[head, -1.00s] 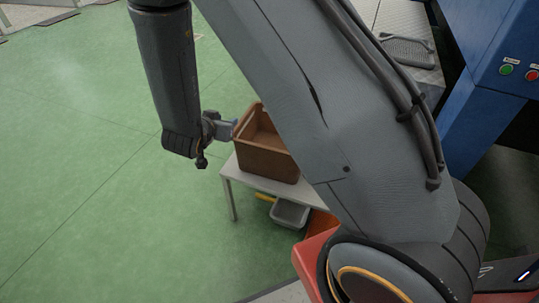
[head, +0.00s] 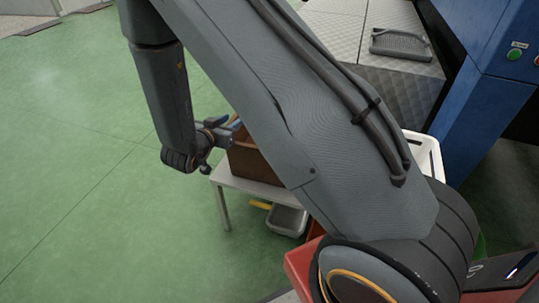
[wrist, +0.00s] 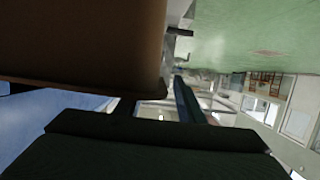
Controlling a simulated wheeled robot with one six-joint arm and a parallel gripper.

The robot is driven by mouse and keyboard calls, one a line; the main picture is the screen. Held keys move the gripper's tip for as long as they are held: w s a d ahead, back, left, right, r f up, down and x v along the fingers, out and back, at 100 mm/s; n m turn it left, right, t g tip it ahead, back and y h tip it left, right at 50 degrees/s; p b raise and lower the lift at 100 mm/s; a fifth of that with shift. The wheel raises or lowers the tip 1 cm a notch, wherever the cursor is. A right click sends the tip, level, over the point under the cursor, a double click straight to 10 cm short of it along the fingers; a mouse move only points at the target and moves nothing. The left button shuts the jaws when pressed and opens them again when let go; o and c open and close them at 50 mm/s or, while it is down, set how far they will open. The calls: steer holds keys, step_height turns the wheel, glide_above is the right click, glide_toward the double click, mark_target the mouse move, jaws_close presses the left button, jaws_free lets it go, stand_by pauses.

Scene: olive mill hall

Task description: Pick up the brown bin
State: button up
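The brown bin (head: 256,164) stands on a small white table in the head view. My arm covers its right side and much of its top. My gripper (head: 231,131) is at the bin's upper left corner, overlapping its rim in the picture. Whether it touches the bin is unclear. In the wrist view, the bin's brown wall (wrist: 80,40) fills the upper left, very close, with its rim along the lower edge. A dark gripper part (wrist: 160,145) lies below the rim. The finger gap is hidden, so the opening cannot be told.
The white table (head: 222,182) has a grey tray (head: 287,220) beneath it. A blue machine (head: 490,80) with buttons stands at the right. A white crate (head: 432,150) shows behind my arm. Green floor (head: 80,150) is clear at the left.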

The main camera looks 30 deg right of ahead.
steer(key=shift+w+d+f, duration=0.2)
steer(key=shift+w+d, duration=0.2)
jaws_close()
stand_by(1.2)
